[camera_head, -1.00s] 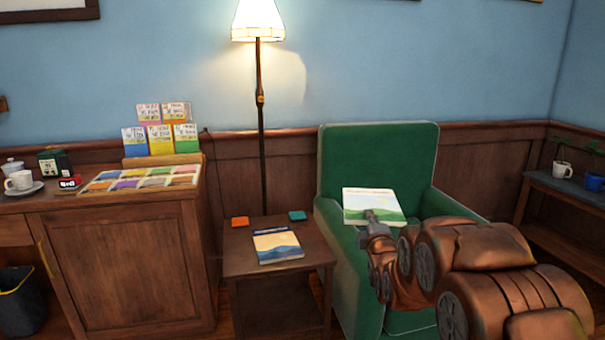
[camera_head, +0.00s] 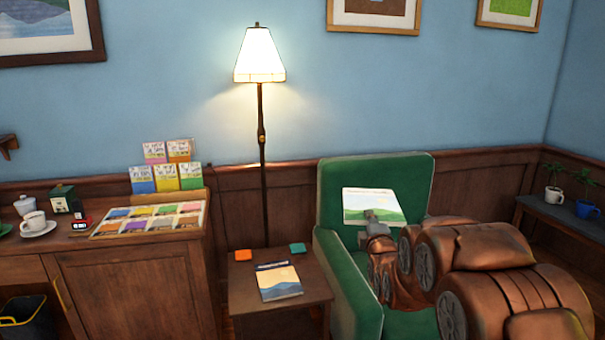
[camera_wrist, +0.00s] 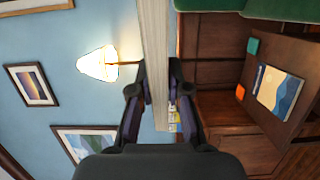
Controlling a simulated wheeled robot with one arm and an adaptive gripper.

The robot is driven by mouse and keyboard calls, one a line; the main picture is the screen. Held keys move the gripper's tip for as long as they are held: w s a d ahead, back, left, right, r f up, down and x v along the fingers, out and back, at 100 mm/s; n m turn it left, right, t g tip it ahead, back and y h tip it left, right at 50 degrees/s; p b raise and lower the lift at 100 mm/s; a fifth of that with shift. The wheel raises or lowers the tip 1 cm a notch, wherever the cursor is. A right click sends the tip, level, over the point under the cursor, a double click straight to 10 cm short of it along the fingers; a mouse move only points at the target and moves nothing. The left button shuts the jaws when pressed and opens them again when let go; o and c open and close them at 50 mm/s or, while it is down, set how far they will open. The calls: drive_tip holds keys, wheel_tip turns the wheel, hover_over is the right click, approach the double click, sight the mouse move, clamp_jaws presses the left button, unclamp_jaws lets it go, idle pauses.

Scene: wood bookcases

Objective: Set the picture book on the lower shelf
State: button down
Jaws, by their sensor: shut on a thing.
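The picture book (camera_head: 374,204), with a pale cover and green hills, is held up in front of the green armchair in the head view. My gripper (camera_head: 372,218) is shut on its lower edge. In the wrist view the book (camera_wrist: 153,40) shows edge-on as a pale strip between the two dark fingers of my gripper (camera_wrist: 159,88). A second book (camera_head: 278,282), with blue hills, lies on the side table; it also shows in the wrist view (camera_wrist: 280,92). I cannot make out a lower shelf clearly in these views.
The green armchair (camera_head: 336,268) stands close behind my arm. The side table (camera_head: 243,290) also carries an orange box (camera_head: 243,255) and a teal box (camera_head: 297,248). A lamp (camera_head: 261,150) stands behind it. A wood cabinet (camera_head: 140,300) is at left, a plant bench (camera_head: 560,213) at right.

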drive_tip(key=shift+r+p, duration=2.05)
drive_tip(key=shift+r, duration=0.75)
